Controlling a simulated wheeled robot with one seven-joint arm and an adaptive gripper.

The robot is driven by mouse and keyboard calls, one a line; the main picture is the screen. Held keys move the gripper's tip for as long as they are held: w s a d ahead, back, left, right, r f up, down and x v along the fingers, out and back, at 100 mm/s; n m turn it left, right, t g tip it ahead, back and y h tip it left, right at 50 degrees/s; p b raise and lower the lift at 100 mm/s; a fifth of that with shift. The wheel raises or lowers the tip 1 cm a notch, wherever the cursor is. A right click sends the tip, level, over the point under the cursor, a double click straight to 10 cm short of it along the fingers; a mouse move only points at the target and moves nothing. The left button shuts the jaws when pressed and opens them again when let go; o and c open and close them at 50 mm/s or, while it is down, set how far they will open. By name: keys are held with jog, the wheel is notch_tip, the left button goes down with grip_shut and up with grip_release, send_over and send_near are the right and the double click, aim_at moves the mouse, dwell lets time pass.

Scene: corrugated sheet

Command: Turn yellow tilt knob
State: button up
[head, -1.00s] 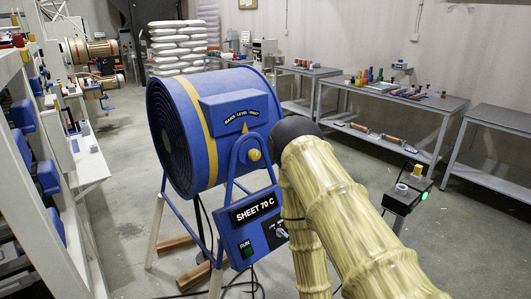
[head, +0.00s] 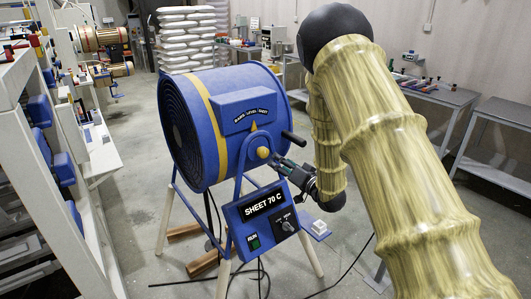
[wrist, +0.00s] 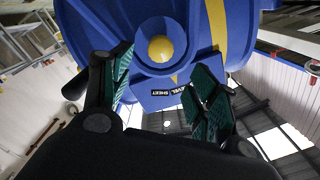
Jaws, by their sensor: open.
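The yellow tilt knob (head: 263,153) sits at the pivot on the side of the blue drum fan (head: 202,133). A yellow pointer above it stands below the label plate, near "LEVEL". In the wrist view the round yellow knob (wrist: 161,48) shows face-on in its blue bracket, ahead of my gripper. My gripper (head: 279,163) is at the right of the knob in the head view, with its fingertips close to it. In the wrist view my gripper (wrist: 160,75) is open, with a green-padded finger on either side of the knob. I cannot tell whether the fingers touch it.
A control box (head: 263,220) reading "SHEET 70 C", with a RUN button and a dial, hangs below the knob. The fan stands on splayed legs with cables on the floor. A dark handle (head: 293,138) sticks out above my gripper. Grey benches (head: 432,93) stand at the right.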

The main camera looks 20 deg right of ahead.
aim_at(265, 153)
jog(key=p+x, duration=0.3)
jog(key=x, duration=0.6)
jog(key=shift+w+a+f, duration=0.15)
jog(key=shift+w, duration=0.2)
jog(key=shift+c, duration=0.2)
jog(key=c, duration=1)
